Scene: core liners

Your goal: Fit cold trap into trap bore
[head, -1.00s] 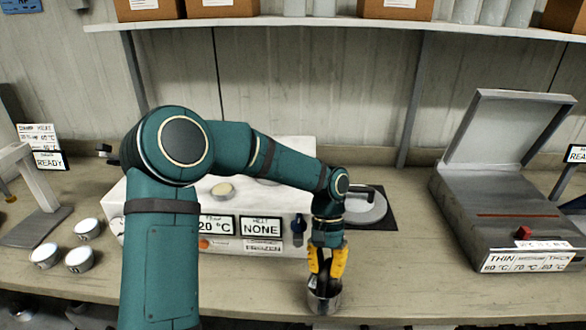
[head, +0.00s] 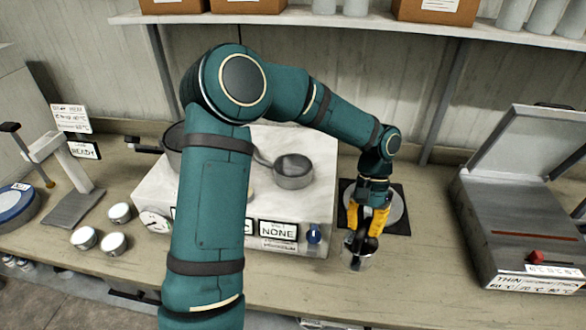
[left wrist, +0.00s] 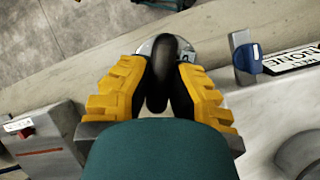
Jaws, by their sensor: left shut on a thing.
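My left gripper (head: 367,222) is shut on the black handle of a small metal cup (head: 358,260), to the right of the white heater box (head: 320,185). In the left wrist view the gripper (left wrist: 160,75) has its yellow fingers on either side of the dark handle, with the cup's shiny rim (left wrist: 146,46) beyond. The fingers hide part of the cup. Whether the cup is clear of the bench cannot be told. I cannot make out which thing is the cold trap or where its bore is. My right gripper is not in view.
A grey disc on a black mat (head: 398,225) lies behind the gripper. A saucepan (head: 293,172) sits on the heater box. An open-lidded machine (head: 525,235) stands at the right, several white-topped tins (head: 84,238) at the left. Bench is clear between mat and machine.

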